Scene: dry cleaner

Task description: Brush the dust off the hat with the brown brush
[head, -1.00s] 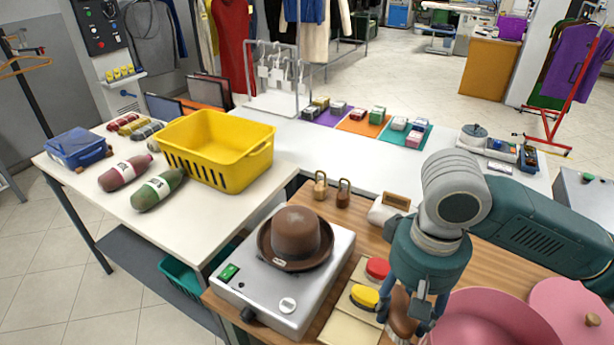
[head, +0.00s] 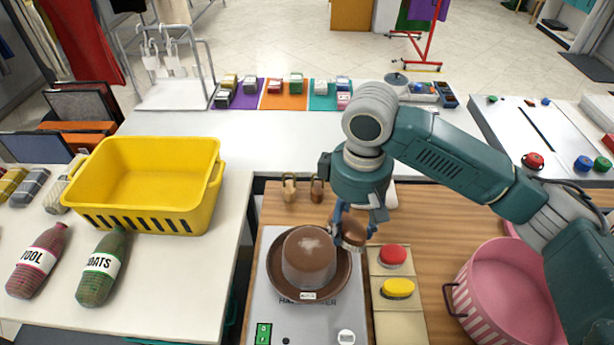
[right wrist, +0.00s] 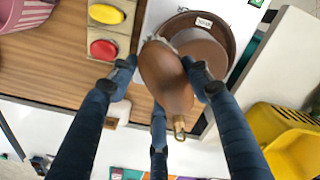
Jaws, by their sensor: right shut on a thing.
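The brown hat (head: 310,262) sits brim down on a grey hat-steamer box (head: 275,315). A pale dusty patch shows on its crown, and a small tag is at the brim. My right gripper (head: 350,222) is shut on the brown brush (head: 353,234), held up just right of the hat's crown. In the right wrist view the brush (right wrist: 165,75) lies between the fingers and overlaps the hat (right wrist: 207,48); I cannot tell whether they touch. My left gripper is not in view.
A tan tray (head: 400,320) with a red brush (head: 393,255) and a yellow brush (head: 397,288) lies right of the steamer. A pink striped tub (head: 510,295) is at the right. Two small weights (head: 289,188) stand behind. A yellow basket (head: 145,180) is at the left.

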